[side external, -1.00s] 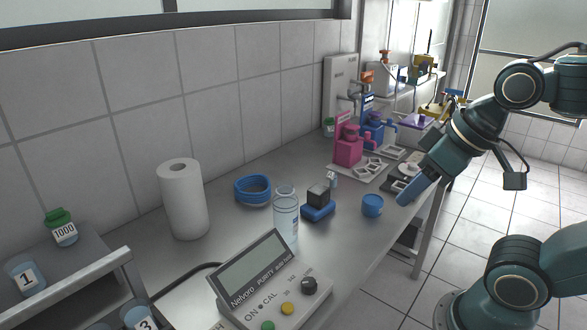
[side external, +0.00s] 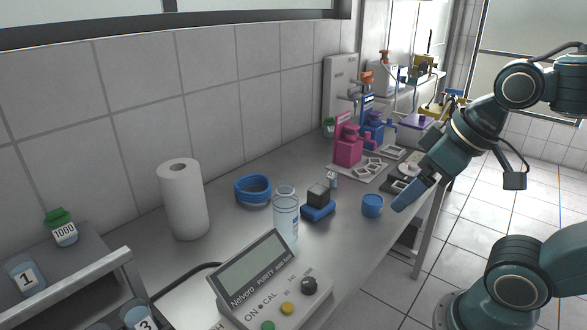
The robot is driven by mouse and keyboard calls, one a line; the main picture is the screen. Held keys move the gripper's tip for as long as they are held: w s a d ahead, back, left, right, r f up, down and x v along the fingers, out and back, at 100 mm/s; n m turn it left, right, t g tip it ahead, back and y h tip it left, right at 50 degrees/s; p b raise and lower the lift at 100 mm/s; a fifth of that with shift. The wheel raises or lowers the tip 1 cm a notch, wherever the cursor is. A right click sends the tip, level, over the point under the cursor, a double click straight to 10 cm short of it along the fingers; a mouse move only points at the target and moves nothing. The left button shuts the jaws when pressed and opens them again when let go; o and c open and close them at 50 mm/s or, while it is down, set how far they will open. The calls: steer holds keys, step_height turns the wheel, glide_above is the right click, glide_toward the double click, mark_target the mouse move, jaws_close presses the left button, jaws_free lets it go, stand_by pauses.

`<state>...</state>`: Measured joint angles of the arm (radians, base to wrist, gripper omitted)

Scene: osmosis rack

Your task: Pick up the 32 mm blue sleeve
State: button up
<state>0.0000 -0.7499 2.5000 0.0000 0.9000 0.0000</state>
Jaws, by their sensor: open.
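A short blue cylinder (side external: 372,206), which looks like the blue sleeve, stands upright on the bench near its front edge. Its size marking cannot be read. My gripper (side external: 400,203) is just right of it in the picture, pointing down and left with its blue fingers. A small gap shows between the fingertips and the cylinder. The fingers are seen from the side, so the space between them is hidden; nothing shows held.
A blue block with a dark top (side external: 319,203) and a clear bottle (side external: 285,220) stand left of the cylinder. A blue hose coil (side external: 252,190), paper roll (side external: 184,200) and purity meter (side external: 270,285) are further left. Pink (side external: 348,147) and blue pump units stand behind.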

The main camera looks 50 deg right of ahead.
steer(key=shift+w, duration=0.1)
steer(key=n+g, duration=0.6)
steer(key=n, duration=1)
glide_above(373, 199)
step_height(373, 199, down, 10)
steer(key=shift+f, duration=4.5)
steer(key=shift+f, duration=0.1)
steer(key=shift+f, duration=2.5)
steer(key=shift+c, duration=0.4)
steer(key=c, duration=1)
